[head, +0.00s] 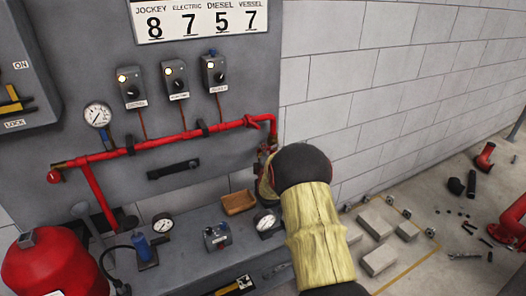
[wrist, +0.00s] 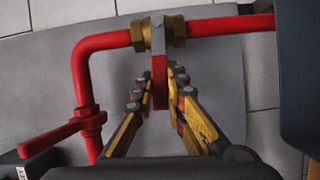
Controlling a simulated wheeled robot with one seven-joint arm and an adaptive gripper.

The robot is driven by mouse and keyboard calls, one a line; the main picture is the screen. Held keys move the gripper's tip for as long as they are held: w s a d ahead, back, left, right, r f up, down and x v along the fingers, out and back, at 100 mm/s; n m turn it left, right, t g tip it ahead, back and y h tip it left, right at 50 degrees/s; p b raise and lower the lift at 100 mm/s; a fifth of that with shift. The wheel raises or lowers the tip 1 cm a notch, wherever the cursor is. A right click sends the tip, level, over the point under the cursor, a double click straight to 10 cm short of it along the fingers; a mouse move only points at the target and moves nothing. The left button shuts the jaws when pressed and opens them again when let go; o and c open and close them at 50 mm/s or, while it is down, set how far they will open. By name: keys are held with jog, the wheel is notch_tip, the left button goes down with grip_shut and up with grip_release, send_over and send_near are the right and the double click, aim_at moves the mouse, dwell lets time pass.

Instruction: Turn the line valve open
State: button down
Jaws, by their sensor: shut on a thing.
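The line valve (wrist: 158,36) shows in the wrist view as a brass fitting on the red pipe, with a flat red lever (wrist: 159,82) across the pipe's run. My gripper (wrist: 160,92) has its yellow-sided fingers on both sides of this lever and is shut on it. In the head view, my gripper (head: 266,174) is at the lower end of the red pipe, mostly hidden behind my wrist. The valve and its lever are largely hidden there too.
A second red lever (wrist: 52,138) sits on the same pipe beyond the elbow, left in the wrist view. A dark box edge (wrist: 300,70) is close on the right. In the head view, a wooden tray (head: 238,203) and a gauge (head: 266,221) stand near my gripper.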

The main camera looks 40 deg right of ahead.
jog(key=r+m+p, duration=0.1)
jog(key=r+m+y+p, duration=0.1)
jog(key=r+m, duration=0.1)
jog(key=shift+s+d+m+g, duration=0.15)
jog(key=shift+d+m+g, duration=0.15)
jog(key=shift+d+g, duration=0.1)
jog(key=shift+s+d+r+m+g+y+p, duration=0.1)
jog(key=shift+d+r+m+g+y+p, duration=0.3)
jog(key=shift+r+m+y+p, duration=0.5)
jog(key=p, duration=0.1)
jog(key=d+m+p, duration=0.1)
jog(key=shift+s+r+m+y+p, duration=0.1)
jog(key=shift+r+m+y+p, duration=0.2)
jog(key=shift+r+p, duration=0.1)
jog(key=d+m+p, duration=0.1)
jog(key=p, duration=0.2)
jog(key=d+r+m+y+p, duration=0.1)
jog(key=p, duration=0.3)
jog(key=shift+s+r+y, duration=0.15)
jog(key=shift+s+y, duration=0.1)
jog(key=shift+y, duration=0.05)
jog(key=d+m+y+p, duration=0.1)
jog(key=m+p, duration=0.1)
jog(key=p, duration=0.3)
jog(key=shift+s+d+r, duration=0.1)
jog(key=shift+s+r, duration=0.05)
jog(key=shift+d+m+p, duration=0.3)
jog(key=shift+p, duration=0.95)
jog(key=shift+y, duration=0.3)
